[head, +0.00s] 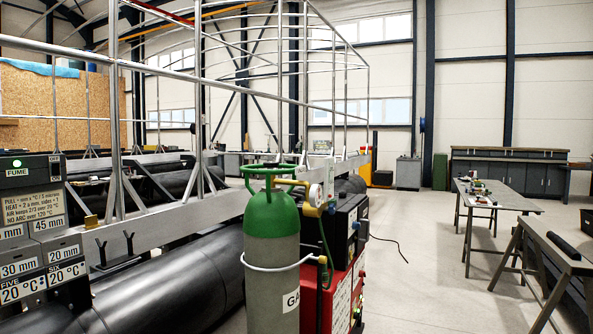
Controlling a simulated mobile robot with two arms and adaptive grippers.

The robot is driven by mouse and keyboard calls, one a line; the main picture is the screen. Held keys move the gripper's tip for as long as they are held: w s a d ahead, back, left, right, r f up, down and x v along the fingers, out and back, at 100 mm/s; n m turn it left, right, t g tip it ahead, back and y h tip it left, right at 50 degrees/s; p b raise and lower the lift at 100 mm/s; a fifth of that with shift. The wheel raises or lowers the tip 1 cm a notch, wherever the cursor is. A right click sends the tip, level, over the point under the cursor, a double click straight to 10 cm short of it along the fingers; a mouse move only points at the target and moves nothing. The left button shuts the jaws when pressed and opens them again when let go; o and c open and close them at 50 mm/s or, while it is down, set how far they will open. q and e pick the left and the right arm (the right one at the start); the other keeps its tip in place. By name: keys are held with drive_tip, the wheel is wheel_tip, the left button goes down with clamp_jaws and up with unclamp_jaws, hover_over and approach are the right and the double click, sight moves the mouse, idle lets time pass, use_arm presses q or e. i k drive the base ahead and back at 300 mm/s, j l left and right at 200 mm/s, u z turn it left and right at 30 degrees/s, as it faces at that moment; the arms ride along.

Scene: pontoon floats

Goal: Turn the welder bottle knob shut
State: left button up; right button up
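The welder gas bottle (272,222) stands upright in the middle of the head view, with a green shoulder and a grey body marked "GA". A green ring (268,170) sits on top of it; I cannot tell whether this is the knob or a guard. A brass-yellow valve part (292,183) sticks out to the right below the ring. A round pressure gauge (316,192) is beside it. Whether the valve is open or shut does not show. Neither of my grippers is in view.
A red and black welder (341,275) stands right behind the bottle, with a hose between them. Large black pipes (170,285) and a metal railing frame (160,228) fill the left. Workbenches (500,200) stand at right. The floor between is clear except for a cable.

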sight(271, 164)
drive_tip(key=i+l+u, duration=0.1)
drive_tip(key=u, duration=0.4)
drive_tip(key=i+l+u, duration=0.25)
drive_tip(key=u, duration=0.25)
